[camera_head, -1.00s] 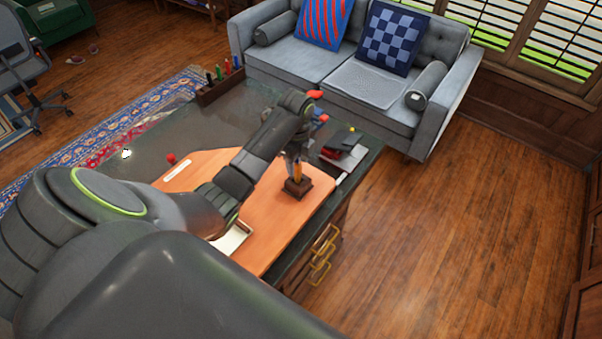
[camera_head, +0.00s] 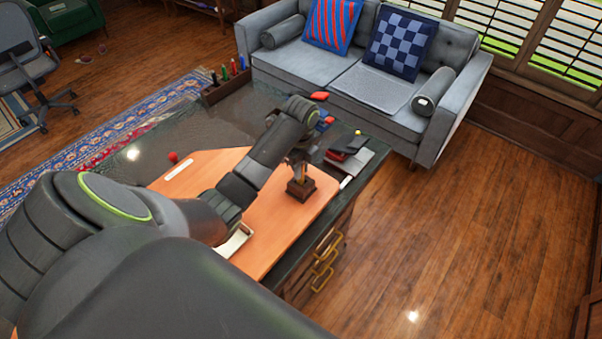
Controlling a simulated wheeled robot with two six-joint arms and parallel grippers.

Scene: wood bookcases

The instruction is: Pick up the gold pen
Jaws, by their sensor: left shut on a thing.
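The gold pen (camera_head: 300,172) shows as a short yellow-gold bit standing in a dark brown wooden holder (camera_head: 300,189) on the orange desk mat (camera_head: 268,228). My left gripper (camera_head: 299,161) points down right above the holder. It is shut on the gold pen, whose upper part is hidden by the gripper. The pen's lower end is still at the holder's top. My right gripper is not in view.
The dark desk (camera_head: 230,122) carries black and red books (camera_head: 348,145) right of the gripper, a pen rack (camera_head: 226,84) at the back and a red ball (camera_head: 173,157). A grey sofa (camera_head: 300,65) stands behind. The wood floor at right is clear.

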